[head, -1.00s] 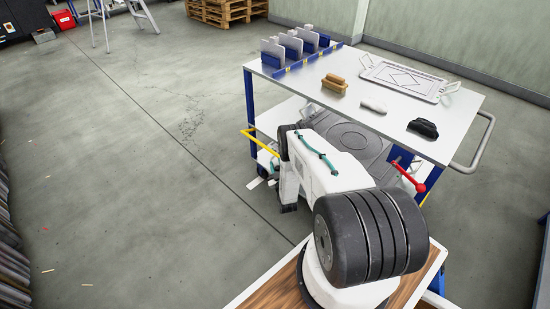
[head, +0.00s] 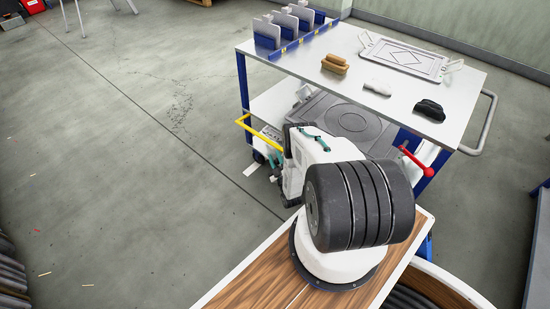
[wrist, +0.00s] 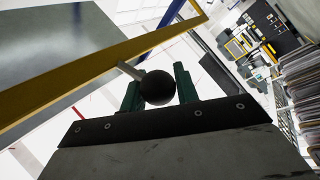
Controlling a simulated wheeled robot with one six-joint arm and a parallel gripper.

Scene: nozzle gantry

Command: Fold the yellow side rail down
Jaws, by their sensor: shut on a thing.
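The yellow side rail (head: 262,137) sticks out at the left side of the cart, below the top plate, in the head view. In the wrist view the rail (wrist: 95,68) runs slanting across the upper left. A black ball knob (wrist: 157,88) on a short pale stem joins the rail. My gripper (wrist: 156,84) has its two green fingers on either side of this knob and is shut on it. In the head view my gripper (head: 272,164) is low at the cart's left side, partly hidden by my arm. The rail's far mounting is hidden.
The cart's top plate (head: 390,100) carries a wooden-backed brush (head: 334,65), a white item (head: 377,88), a black item (head: 430,110), a framed plate (head: 405,58) and blue holders (head: 290,30). A red-knobbed lever (head: 415,165) stands out at the front.

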